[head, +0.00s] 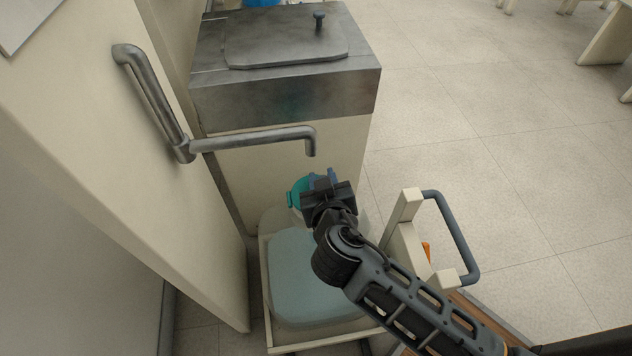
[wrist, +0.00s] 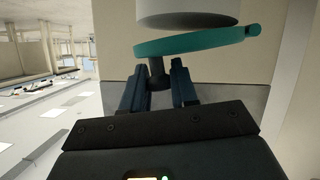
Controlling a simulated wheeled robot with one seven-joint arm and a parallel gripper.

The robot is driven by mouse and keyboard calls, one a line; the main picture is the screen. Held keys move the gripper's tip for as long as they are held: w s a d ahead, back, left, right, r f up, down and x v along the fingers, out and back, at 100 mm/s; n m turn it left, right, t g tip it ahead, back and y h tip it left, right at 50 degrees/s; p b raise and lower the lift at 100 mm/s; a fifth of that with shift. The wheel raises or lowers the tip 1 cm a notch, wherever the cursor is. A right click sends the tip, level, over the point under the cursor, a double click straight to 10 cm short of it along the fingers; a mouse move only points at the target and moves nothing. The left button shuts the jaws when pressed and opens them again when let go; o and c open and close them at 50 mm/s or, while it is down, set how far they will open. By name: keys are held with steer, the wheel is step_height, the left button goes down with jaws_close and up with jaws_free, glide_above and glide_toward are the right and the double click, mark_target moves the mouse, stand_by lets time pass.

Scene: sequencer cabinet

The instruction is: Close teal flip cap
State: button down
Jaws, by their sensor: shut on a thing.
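The teal flip cap (head: 297,191) shows beside my gripper in the head view, above a pale blue container (head: 312,280). In the wrist view the cap (wrist: 190,41) is a thin teal disc with a small round knob at its right end. It lies slightly tilted against a pale round neck (wrist: 187,13); I cannot tell whether they touch all round. My gripper (head: 321,179) has its blue fingers around a dark stem (wrist: 158,76) that meets the cap; in the wrist view the gripper (wrist: 157,82) is shut on it. Most of the neck is hidden in the head view.
The container sits in a cream cart (head: 325,342) with a dark looped handle (head: 453,238). A cabinet door with a bent metal handle (head: 182,145) stands at left. A metal-topped bin (head: 285,95) stands behind. Open tiled floor (head: 500,130) lies to the right.

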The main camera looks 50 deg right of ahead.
steer(key=shift+s+d+f+m+t+y+b, duration=0.2)
steer(key=shift+f+m+b, duration=0.1)
steer(key=shift+f+b, duration=0.1)
steer(key=shift+s+d+f+m+t+y+b, duration=0.1)
steer(key=shift+d+f+m+y+b, duration=0.1)
steer(key=shift+f+m+b, duration=0.15)
steer(key=c, duration=0.9)
jaws_free()
steer(key=p+v, duration=0.1)
steer(key=v, duration=0.6)
steer(key=shift+s+a+r, duration=0.15)
steer(key=shift+s, duration=0.2)
steer(key=shift+a, duration=0.1)
